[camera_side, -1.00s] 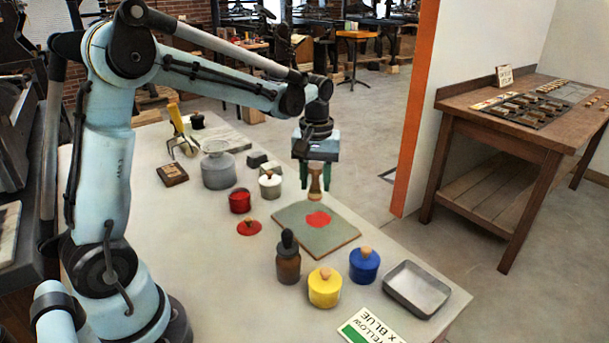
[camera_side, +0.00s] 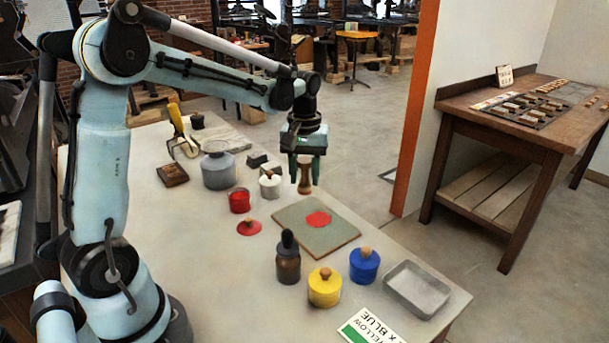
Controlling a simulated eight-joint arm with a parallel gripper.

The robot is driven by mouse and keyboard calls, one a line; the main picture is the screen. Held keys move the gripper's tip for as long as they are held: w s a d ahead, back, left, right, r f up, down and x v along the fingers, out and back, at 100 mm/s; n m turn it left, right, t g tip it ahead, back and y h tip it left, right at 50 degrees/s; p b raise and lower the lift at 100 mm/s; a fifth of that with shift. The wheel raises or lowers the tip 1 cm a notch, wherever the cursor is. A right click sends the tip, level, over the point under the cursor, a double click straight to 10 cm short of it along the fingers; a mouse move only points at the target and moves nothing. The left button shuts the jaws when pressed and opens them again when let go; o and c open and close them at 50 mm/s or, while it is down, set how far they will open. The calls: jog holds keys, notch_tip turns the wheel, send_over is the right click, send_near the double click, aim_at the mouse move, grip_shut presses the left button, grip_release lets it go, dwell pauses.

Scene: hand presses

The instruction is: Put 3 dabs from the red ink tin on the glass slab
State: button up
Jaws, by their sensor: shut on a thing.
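The glass slab (camera_side: 342,238) is a grey-green plate with a brown edge, lying flat mid-table. It bears one red ink patch (camera_side: 319,218); separate dabs cannot be told apart. The red ink tin (camera_side: 239,203) stands open to the left of the slab. Its red lid (camera_side: 249,228) with a wooden knob lies on the table in front of it. My gripper (camera_side: 306,170) is shut on a brown wooden dabber (camera_side: 305,184), held upright in the air near the slab's far edge. The dabber's underside is hidden.
Yellow (camera_side: 325,288) and blue (camera_side: 364,266) lidded tins, a dark bottle (camera_side: 288,260) and a metal tray (camera_side: 417,289) stand in front. A white tin (camera_side: 270,186) and a grey pot (camera_side: 219,170) stand behind.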

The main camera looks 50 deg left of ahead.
jog(key=s+a+r, duration=0.2)
jog(key=s+a, duration=0.8)
jog(key=a, duration=0.4)
jog(key=shift+a+f, duration=0.2)
jog(key=shift+f, duration=2.9)
jog(key=shift+f, duration=0.6)
notch_tip(320, 180, up, 7)
dwell(0.3)
